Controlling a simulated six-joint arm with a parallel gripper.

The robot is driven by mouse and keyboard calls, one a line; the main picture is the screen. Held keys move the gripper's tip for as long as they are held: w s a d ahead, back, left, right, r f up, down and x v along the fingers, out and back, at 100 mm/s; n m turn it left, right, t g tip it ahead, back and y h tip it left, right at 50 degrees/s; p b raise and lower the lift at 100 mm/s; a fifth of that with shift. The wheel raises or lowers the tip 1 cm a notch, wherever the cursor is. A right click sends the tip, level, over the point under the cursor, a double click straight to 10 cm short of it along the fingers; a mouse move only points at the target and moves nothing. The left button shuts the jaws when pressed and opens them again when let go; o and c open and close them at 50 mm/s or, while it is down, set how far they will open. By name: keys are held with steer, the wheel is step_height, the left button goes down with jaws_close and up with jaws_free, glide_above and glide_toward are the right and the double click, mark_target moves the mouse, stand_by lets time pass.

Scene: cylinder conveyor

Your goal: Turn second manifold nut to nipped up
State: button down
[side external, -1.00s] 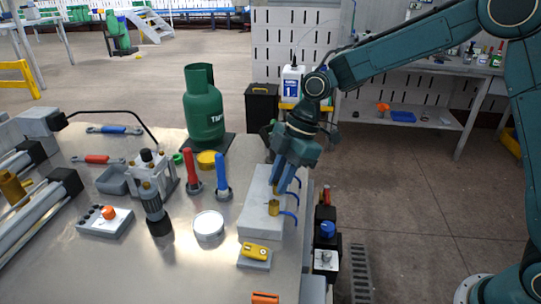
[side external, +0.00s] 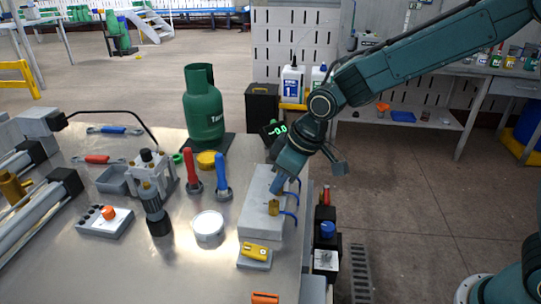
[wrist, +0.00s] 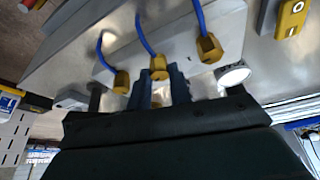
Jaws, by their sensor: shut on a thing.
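The grey manifold block (side external: 256,214) lies at the table's right edge. In the wrist view three brass nuts with blue hoses sit in a row along the block. The second manifold nut (wrist: 158,63) is the middle one, between one nut (wrist: 121,83) on the left and another (wrist: 208,48) on the right. My gripper (wrist: 160,80) is shut on the middle nut, its fingers on either side of it. In the side view my gripper (side external: 278,184) points down at the block, and hides the nut it holds. A front brass nut (side external: 274,207) shows just nearer the camera.
A yellow device (side external: 255,250) sits in front of the block, and a white round tub (side external: 208,226) to its left. Blue (side external: 222,180) and red (side external: 193,172) handled tools stand further left.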

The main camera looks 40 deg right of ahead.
steer(key=m+h, duration=0.1)
steer(key=m, duration=0.1)
steer(key=m+h, duration=0.1)
steer(key=m, duration=0.2)
steer(key=shift+a+m+t, duration=0.2)
steer(key=shift+m+t, duration=0.1)
steer(key=shift+t, duration=0.1)
steer(key=c, duration=1.3)
jaws_free()
steer(key=v, duration=1.4)
